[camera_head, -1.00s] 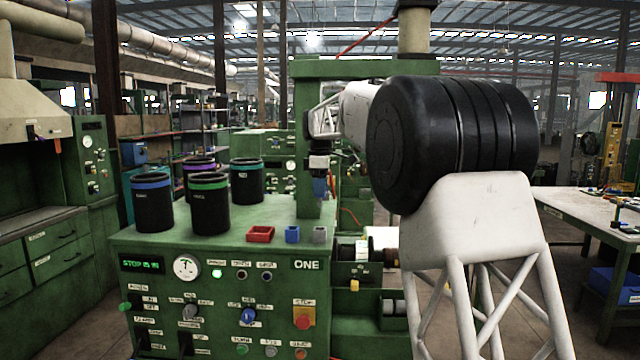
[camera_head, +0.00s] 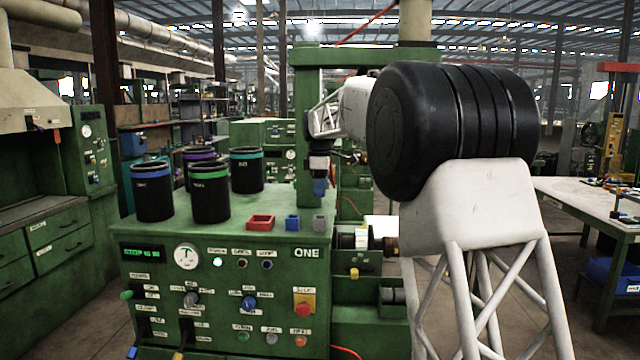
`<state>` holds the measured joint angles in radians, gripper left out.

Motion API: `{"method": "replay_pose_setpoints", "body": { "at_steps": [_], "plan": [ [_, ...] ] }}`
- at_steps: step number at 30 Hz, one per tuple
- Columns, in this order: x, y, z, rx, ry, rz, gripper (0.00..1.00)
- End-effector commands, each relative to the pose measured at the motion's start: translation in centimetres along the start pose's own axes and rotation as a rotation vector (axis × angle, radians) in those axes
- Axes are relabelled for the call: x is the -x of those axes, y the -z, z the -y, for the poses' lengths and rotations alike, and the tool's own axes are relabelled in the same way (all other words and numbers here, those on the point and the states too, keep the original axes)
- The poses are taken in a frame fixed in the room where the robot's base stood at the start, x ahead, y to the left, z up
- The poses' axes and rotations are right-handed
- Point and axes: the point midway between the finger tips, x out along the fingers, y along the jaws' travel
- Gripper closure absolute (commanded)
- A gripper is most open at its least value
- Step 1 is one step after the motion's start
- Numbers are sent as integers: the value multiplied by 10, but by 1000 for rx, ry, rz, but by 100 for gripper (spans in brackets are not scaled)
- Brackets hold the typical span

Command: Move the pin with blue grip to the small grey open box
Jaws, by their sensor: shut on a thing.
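My gripper (camera_head: 319,178) hangs at the right part of the green machine's top, in front of its green post. It is shut on the pin with blue grip (camera_head: 319,187), of which only a small blue part shows below the jaws. The small grey open box (camera_head: 319,224) stands on the machine top near its front right corner. In the picture it lies straight below the held pin, with a gap between them. The view is too small to tell the pin's tip or the exact depth.
A blue box (camera_head: 292,223) stands just left of the grey one, and a red tray (camera_head: 260,222) further left. Several black canisters with coloured bands (camera_head: 210,195) fill the left of the green machine top (camera_head: 235,235). The green post (camera_head: 307,120) rises close behind my gripper.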

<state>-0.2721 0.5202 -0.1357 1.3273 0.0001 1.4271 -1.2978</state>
Motion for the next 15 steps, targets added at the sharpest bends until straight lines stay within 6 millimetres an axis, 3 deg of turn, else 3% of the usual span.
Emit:
{"method": "replay_pose_setpoints", "body": {
  "at_steps": [15],
  "plan": [
    [-18, 0, 0, 0, 0, 0, 86]
  ]
}}
